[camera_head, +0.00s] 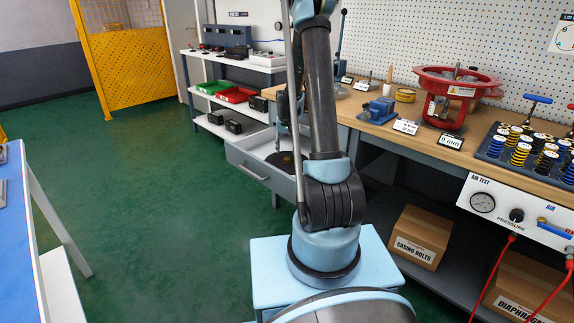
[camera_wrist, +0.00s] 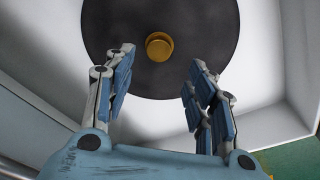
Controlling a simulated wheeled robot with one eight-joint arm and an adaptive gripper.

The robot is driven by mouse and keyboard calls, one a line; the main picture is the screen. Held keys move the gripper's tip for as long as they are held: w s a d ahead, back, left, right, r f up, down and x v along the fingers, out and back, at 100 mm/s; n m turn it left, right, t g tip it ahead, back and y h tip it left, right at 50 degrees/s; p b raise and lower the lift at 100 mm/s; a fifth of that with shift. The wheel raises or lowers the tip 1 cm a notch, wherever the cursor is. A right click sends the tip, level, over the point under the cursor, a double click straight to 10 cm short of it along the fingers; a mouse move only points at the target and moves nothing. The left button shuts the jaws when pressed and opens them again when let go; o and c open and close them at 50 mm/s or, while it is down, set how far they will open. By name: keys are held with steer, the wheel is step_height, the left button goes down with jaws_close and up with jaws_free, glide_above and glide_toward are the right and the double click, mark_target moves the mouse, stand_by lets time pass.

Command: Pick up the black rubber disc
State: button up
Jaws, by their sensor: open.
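The black rubber disc (camera_wrist: 205,30) is large, flat and round, with a brass-yellow knob (camera_wrist: 159,46) at its centre. It lies in an open white drawer (camera_wrist: 38,80), which shows below the workbench in the head view (camera_head: 247,166). In the head view the disc (camera_head: 275,160) is partly hidden by my arm. In the wrist view my gripper (camera_wrist: 160,72) is open and empty. Its two fingers overlap the disc's near part, one on either side below the knob. I cannot tell how high they are above the disc.
Green floor (camera_head: 170,200) is clear at left, beside a blue-topped table (camera_head: 15,240).

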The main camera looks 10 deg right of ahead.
mark_target(287, 158)
steer(key=shift+d+f, duration=0.2)
steer(key=shift+f, duration=2.6)
jaws_close()
